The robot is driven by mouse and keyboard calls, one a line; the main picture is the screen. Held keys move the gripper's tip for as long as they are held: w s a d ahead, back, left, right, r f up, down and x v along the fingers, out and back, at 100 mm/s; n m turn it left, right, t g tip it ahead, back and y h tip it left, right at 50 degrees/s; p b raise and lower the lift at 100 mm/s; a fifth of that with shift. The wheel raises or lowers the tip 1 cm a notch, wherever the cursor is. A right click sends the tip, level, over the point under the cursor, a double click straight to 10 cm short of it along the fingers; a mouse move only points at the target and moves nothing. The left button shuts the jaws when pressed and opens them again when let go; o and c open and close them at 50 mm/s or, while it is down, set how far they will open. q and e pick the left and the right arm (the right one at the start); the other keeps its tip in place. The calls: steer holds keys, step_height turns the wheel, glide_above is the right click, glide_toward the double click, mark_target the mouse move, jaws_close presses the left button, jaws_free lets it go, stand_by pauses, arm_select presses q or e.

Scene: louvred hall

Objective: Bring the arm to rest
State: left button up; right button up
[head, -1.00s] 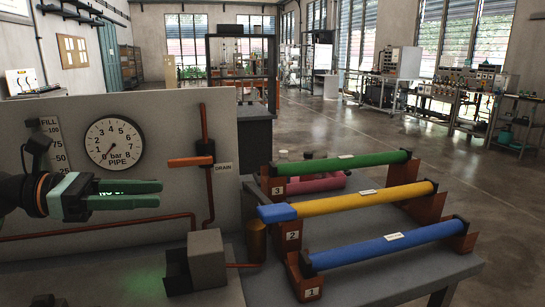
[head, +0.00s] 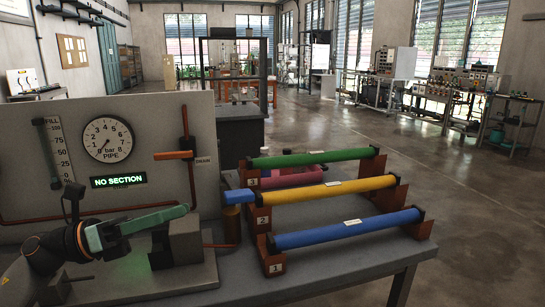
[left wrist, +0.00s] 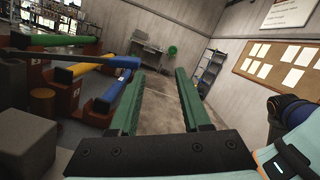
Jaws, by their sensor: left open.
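My left gripper (head: 184,212) comes in from the lower left of the head view, its green jaws pointing right. It is in front of the grey panel (head: 172,116) and above the bench. In the left wrist view its two jaws (left wrist: 158,76) are apart with only floor and wall seen between them, so it is open and empty. My right gripper is in neither view.
The panel carries a gauge (head: 108,139), a "NO SECTION" display (head: 119,181) and an orange lever (head: 173,155). A grey block (head: 186,240) stands close to my gripper. Green (head: 310,158), yellow (head: 325,191) and blue (head: 345,230) tubes lie on brackets at right.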

arm_select(q)
step_height(320, 180, down, 22)
steer(key=s+a+n+t+y+p, duration=0.1)
steer(key=n+t+y+p, duration=0.4)
steer(key=n, duration=1.1)
steer(key=s+a+n+t+y+p, duration=0.15)
steer(key=n+t+y, duration=0.55)
steer(key=n, duration=0.9)
steer(key=s+d+f+n+g+y+p, duration=0.2)
steer(key=s+f+n+g, duration=0.6)
steer(key=s+f, duration=0.8)
steer(key=s+n+y, duration=0.2)
steer(key=shift+d+f+n+y, duration=0.15)
steer(key=shift+f+n+y, duration=0.15)
steer(key=shift+y, duration=0.1)
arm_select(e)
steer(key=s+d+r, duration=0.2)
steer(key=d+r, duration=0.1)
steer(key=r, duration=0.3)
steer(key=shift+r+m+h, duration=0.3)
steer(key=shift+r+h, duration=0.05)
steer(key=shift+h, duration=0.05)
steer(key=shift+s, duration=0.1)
